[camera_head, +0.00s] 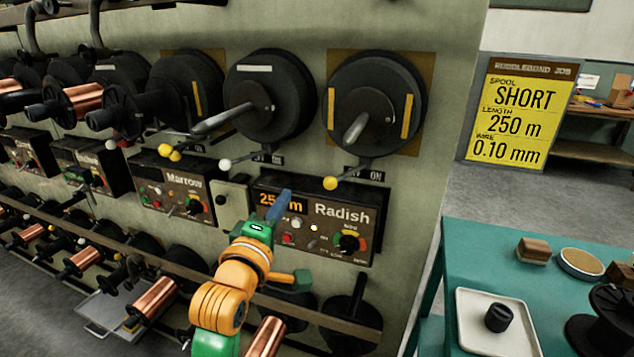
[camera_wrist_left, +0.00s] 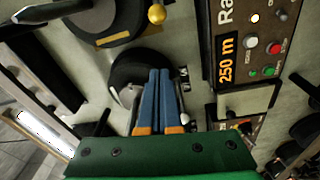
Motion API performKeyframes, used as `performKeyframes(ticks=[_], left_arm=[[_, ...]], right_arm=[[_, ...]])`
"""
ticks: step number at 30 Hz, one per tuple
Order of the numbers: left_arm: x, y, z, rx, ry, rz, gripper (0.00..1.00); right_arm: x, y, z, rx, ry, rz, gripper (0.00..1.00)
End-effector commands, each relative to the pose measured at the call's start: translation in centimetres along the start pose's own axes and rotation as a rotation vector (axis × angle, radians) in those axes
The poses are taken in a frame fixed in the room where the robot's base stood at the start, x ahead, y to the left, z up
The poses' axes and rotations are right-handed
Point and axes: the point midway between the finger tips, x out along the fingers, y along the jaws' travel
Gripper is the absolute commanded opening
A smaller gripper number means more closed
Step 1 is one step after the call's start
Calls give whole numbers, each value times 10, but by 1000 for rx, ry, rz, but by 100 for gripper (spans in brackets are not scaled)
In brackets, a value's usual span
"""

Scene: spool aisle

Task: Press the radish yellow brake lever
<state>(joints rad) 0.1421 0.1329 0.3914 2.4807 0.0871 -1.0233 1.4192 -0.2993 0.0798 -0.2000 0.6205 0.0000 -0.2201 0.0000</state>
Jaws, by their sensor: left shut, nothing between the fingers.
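The Radish panel (camera_head: 350,238) is a dark box with a "250 m" display, buttons and a dial; part of it shows in the left wrist view (camera_wrist_left: 238,45). Above it, a yellow ball-tipped lever (camera_head: 330,183) sits beside an OFF/ON label; its ball also shows at the top of the left wrist view (camera_wrist_left: 157,14). My left gripper (camera_head: 284,196), with blue fingers shut and empty, is in front of the panel's upper left, left of and slightly below the yellow ball. The fingers (camera_wrist_left: 159,74) also show in the left wrist view, apart from the ball.
A white-tipped lever (camera_head: 225,164) stands left of my gripper; its ball shows beside the fingers in the left wrist view (camera_wrist_left: 185,118). The Marrow panel (camera_head: 165,190) is further left. A yellow job sign (camera_head: 508,110) reads SHORT, 250 m, 0.10 mm. A teal table (camera_head: 470,240) is at right.

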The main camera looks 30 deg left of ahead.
Motion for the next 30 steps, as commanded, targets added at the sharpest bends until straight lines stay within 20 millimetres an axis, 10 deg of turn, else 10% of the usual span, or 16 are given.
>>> performKeyframes(ticks=[8,20,30], left_arm=[[18,1,0,2,-1,-2,0],[104,2,0,6,0,-2,0],[87,-1,38,4,-2,-2,0]], right_arm=[[-4,0,0,0,-2,0,50],[-22,0,-1,0,-2,0,50],[-30,1,-2,0,-2,0,50]])
